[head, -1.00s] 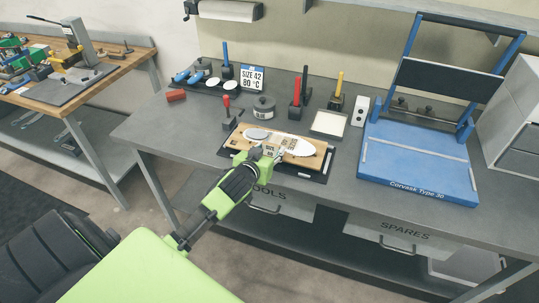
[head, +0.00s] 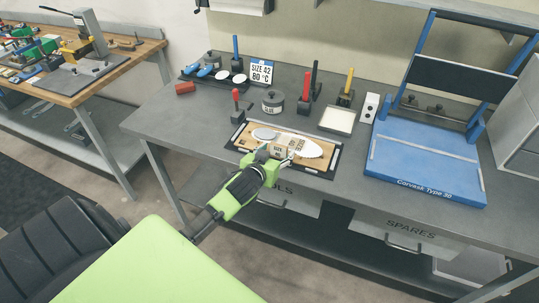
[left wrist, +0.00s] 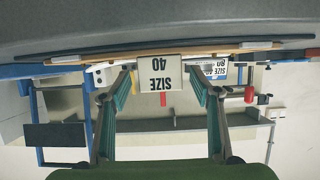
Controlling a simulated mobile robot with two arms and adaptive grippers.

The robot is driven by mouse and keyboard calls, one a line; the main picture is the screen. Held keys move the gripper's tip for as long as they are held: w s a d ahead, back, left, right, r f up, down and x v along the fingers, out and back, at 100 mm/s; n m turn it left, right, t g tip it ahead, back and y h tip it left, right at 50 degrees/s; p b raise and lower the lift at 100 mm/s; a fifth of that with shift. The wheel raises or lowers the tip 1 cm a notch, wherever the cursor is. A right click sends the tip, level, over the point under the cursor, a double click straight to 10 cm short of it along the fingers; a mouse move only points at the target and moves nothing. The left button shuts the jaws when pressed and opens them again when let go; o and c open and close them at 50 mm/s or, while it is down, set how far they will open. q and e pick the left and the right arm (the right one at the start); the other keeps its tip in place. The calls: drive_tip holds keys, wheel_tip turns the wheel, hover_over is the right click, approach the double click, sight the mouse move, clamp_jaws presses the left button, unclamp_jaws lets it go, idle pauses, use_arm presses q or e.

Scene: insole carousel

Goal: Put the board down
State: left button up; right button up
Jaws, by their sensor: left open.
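The wooden board (head: 245,141) lies on the black mat (head: 319,172) on the grey bench, with a white insole shape on top. In the left wrist view, upside down, the board (left wrist: 112,57) shows as a thin wooden strip along the mat. A pale block marked SIZE 40 (left wrist: 158,74) juts from the board's near edge. My left gripper (head: 277,154) is at that near edge. Its fingers are open, one on each side of the block, with gaps visible in the left wrist view. My right gripper is not in view.
Behind the mat stand a glue pot (head: 272,101), a red-handled tool (head: 236,103) and a white tray (head: 338,120). A blue press (head: 425,172) stands to the right. A SIZE 42 sign (head: 260,75) stands at the back. The bench's left front is clear.

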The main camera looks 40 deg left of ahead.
use_arm(q)
drive_tip(key=b+v, duration=0.1)
drive_tip(key=v, duration=1)
drive_tip(key=s+d+f+m+g+h, duration=0.1)
drive_tip(key=s+f+g, duration=0.15)
drive_tip(key=f, duration=0.85)
drive_tip(key=s+d+f+g, duration=0.1)
drive_tip(key=s+f, duration=0.3)
drive_tip(key=f, duration=0.6)
drive_tip(key=s+d+f+m+g+h, duration=0.15)
drive_tip(key=s+f, duration=0.25)
drive_tip(key=f, duration=0.7)
drive_tip(key=s+d+f+g, duration=0.2)
drive_tip(key=s+f, duration=0.5)
drive_tip(key=s, duration=0.3)
drive_tip(key=s+d+f+m+g, duration=0.1)
drive_tip(key=s+d+f+g, duration=0.1)
drive_tip(key=s+f, duration=0.5)
drive_tip(key=s+d+f+m+g, duration=0.1)
drive_tip(key=s+d+f+g, duration=0.2)
drive_tip(key=s+f, duration=0.4)
drive_tip(key=s+d, duration=0.1)
drive_tip(key=s, duration=0.6)
drive_tip(key=shift+s+m+h, duration=0.15)
drive_tip(key=shift+m+h, duration=0.1)
